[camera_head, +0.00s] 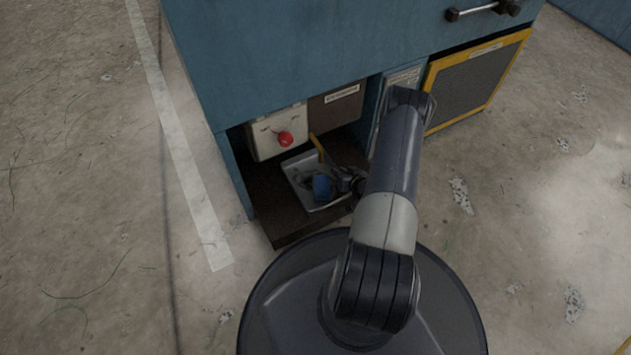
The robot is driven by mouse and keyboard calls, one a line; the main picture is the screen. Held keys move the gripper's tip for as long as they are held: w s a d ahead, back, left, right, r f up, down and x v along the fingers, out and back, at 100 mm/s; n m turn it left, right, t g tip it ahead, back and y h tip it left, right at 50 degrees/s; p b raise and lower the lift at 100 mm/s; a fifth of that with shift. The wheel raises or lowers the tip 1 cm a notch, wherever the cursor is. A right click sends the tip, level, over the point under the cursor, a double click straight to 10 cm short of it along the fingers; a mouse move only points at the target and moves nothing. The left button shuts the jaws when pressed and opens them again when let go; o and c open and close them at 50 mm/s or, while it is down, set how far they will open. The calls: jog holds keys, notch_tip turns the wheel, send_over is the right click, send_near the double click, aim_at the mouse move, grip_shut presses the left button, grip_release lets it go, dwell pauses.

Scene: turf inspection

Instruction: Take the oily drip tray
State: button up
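The drip tray (290,172) is a shallow, light grey tray with dark stains inside. It sits on the dark floor of the open bay at the bottom of the blue cabinet. A small blue object (322,187) shows in or over its right part; I cannot tell which. My gripper (343,180) is at the tray's right side, reaching into the bay. It is small and dark here, and my arm partly hides it. I cannot tell whether its fingers are open or touch the tray.
The blue cabinet (290,50) overhangs the bay. Inside, a pale box with a red button (285,139) and a brown labelled box (337,107) stand behind the tray. A yellow bar (317,148) rises near the tray's back edge. A yellow-framed grille (475,82) is right. Floor at left is clear.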

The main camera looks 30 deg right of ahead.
grip_shut()
dwell(0.3)
